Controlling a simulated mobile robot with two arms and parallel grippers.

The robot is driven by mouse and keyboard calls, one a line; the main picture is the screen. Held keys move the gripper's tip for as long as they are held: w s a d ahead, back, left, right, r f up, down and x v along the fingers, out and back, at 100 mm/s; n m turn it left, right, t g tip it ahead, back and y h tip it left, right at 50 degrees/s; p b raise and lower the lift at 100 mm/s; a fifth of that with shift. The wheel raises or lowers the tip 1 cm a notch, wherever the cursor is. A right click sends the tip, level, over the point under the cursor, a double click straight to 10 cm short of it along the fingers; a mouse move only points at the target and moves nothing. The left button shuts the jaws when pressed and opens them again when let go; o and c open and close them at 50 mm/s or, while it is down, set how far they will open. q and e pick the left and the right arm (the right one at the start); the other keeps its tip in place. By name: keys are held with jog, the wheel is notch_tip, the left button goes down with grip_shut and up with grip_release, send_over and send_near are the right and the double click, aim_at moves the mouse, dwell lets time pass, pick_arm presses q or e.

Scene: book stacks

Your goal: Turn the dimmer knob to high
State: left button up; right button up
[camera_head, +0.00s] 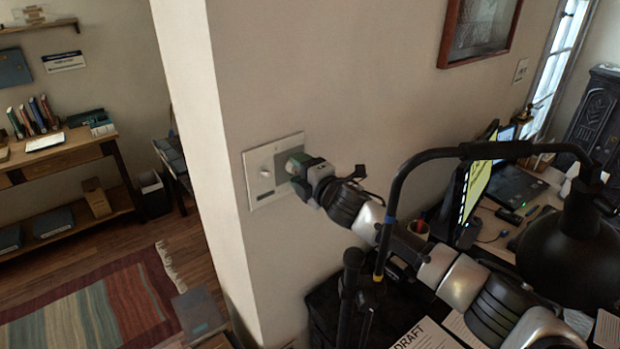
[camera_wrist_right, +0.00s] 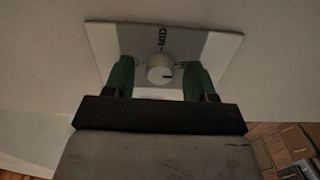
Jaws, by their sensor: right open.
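The dimmer knob (camera_wrist_right: 160,70) is a small round white knob on a pale wall plate (camera_head: 262,196). In the right wrist view the plate (camera_wrist_right: 104,42) carries printed marks around the knob; one at the top appears to read "MID", and the others are partly hidden by my fingers. My right gripper (camera_wrist_right: 160,78) is open, with one green finger on each side of the knob. I cannot tell whether the fingers touch it. In the head view my right gripper (camera_head: 298,172) is at the right part of the plate. My left gripper is not in view.
A black lamp (camera_head: 570,245) with a curved arm stands over the cluttered desk (camera_head: 490,222) at the right. A picture frame (camera_head: 480,30) hangs higher on the wall. The wall ends at a corner left of the plate, with open floor beyond.

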jog(key=b+v, duration=0.3)
jog(key=v, duration=0.7)
jog(key=shift+s+d, duration=0.2)
jog(key=shift+f, duration=0.15)
